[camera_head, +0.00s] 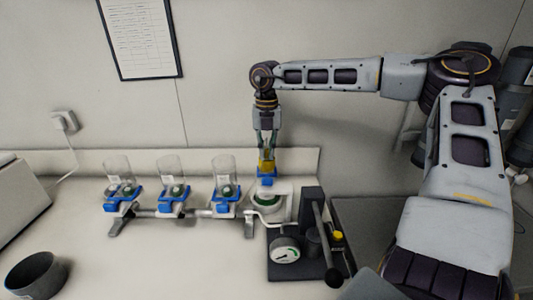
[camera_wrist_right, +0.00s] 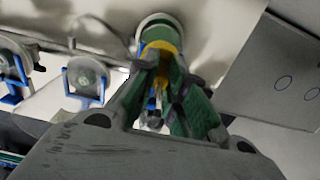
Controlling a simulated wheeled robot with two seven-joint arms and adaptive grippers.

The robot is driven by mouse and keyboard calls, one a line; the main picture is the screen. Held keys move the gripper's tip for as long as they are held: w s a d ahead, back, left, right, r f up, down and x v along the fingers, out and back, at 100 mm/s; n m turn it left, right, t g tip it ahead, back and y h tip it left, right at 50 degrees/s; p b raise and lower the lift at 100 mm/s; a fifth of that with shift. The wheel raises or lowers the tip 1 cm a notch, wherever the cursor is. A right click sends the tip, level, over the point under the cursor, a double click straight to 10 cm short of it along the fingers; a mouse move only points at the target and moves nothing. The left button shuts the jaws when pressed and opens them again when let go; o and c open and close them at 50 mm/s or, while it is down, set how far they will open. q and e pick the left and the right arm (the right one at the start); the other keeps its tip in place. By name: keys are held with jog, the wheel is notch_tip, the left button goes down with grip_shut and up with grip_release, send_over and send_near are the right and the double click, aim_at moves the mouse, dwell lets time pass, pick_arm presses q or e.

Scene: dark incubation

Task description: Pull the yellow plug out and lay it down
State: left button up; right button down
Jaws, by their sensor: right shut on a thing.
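The yellow plug (camera_head: 266,167) shows at the fourth, rightmost station of the rack, above a blue clamp (camera_head: 266,181). My right gripper (camera_head: 267,152) points straight down and is shut on the plug. In the right wrist view the yellow plug (camera_wrist_right: 162,47) sits between the green-padded fingers (camera_wrist_right: 168,80), with a green and white round fitting beyond it. Whether the plug is still seated in the fitting below is hard to tell. My left gripper is not in view.
Several clear cups (camera_head: 171,169) stand in blue clamps left of the gripper. A black pump unit (camera_head: 296,250) with a gauge and lever stands in front. A dark bowl (camera_head: 36,274) sits at the front left. The counter (camera_head: 150,265) between is clear.

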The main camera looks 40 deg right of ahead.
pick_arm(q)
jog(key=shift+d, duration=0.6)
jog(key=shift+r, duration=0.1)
pick_arm(e)
jog(key=shift+r, duration=0.15)
jog(key=shift+r+p, duration=0.4)
jog(key=shift+r, duration=0.15)
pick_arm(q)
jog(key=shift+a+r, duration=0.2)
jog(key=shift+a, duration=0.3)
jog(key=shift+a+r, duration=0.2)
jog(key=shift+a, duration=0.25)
pick_arm(e)
jog(key=shift+r, duration=0.2)
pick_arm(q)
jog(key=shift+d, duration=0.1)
pick_arm(e)
jog(key=shift+r, duration=0.1)
jog(key=shift+r+p, duration=0.4)
jog(key=shift+r, duration=0.1)
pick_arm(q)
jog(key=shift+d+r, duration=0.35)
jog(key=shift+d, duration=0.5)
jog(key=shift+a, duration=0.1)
pick_arm(e)
jog(key=shift+r, duration=0.15)
